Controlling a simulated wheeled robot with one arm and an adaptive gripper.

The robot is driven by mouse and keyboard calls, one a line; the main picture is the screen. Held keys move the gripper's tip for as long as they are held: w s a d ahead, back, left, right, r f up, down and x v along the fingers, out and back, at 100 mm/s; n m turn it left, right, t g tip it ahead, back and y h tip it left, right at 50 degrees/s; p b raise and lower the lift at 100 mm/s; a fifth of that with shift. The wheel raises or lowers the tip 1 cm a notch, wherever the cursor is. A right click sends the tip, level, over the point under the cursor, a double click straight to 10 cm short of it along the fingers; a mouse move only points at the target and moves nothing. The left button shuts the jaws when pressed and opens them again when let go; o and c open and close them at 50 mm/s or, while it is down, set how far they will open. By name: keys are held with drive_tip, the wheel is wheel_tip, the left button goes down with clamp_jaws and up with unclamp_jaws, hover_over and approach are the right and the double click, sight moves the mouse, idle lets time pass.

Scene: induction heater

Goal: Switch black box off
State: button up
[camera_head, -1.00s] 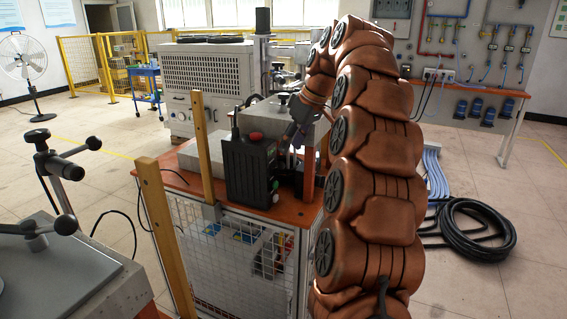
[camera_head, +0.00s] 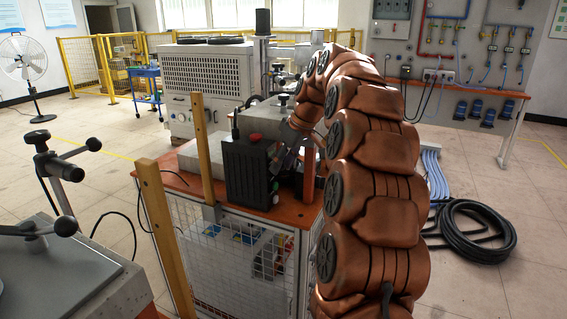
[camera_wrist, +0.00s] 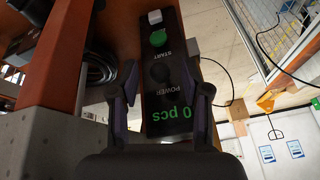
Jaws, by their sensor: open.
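The black box (camera_head: 248,170) stands on the orange table top in the head view, with a red button (camera_head: 254,137) on top. The wrist view shows its black front panel (camera_wrist: 163,105), with a dark round knob (camera_wrist: 160,73) labelled POWER, a green START button (camera_wrist: 158,39), a white button (camera_wrist: 155,17) and green text reading "0 pcs". My gripper (camera_wrist: 161,70) is open, its two fingers on either side of the knob. Contact with the knob cannot be told. In the head view my gripper (camera_head: 283,160) is at the box's right side, partly hidden.
The orange table (camera_head: 290,213) has a mesh-sided cabinet below. Wooden posts (camera_head: 203,150) stand at its left. A grey block and upright parts are close behind the box. A black hose coil (camera_head: 478,230) lies on the floor at right.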

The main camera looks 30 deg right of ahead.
clamp_jaws()
drive_tip(key=shift+f+t+b, duration=0.15)
drive_tip(key=shift+t+b, duration=0.15)
drive_tip(key=shift+b, duration=0.2)
drive_tip(key=f+t+y+b, duration=0.1)
drive_tip(key=b, duration=0.2)
drive_tip(key=f+t+y+b, duration=0.1)
drive_tip(key=t+b, duration=0.1)
drive_tip(key=b, duration=0.1)
drive_tip(key=shift+s+d+t+b, duration=0.15)
drive_tip(key=shift+s+t+b, duration=0.15)
drive_tip(key=shift+s+b, duration=0.05)
drive_tip(key=t+y+b, duration=0.1)
drive_tip(key=b, duration=0.1)
drive_tip(key=f+t+y+b, duration=0.1)
drive_tip(key=b, duration=0.2)
drive_tip(key=shift+d+t, duration=0.1)
drive_tip(key=shift+t, duration=0.3)
drive_tip(key=t+y+b, duration=0.1)
drive_tip(key=b, duration=0.1)
drive_tip(key=shift+f+b, duration=0.2)
drive_tip(key=shift+b, duration=0.15)
drive_tip(key=shift+t, duration=0.3)
unclamp_jaws()
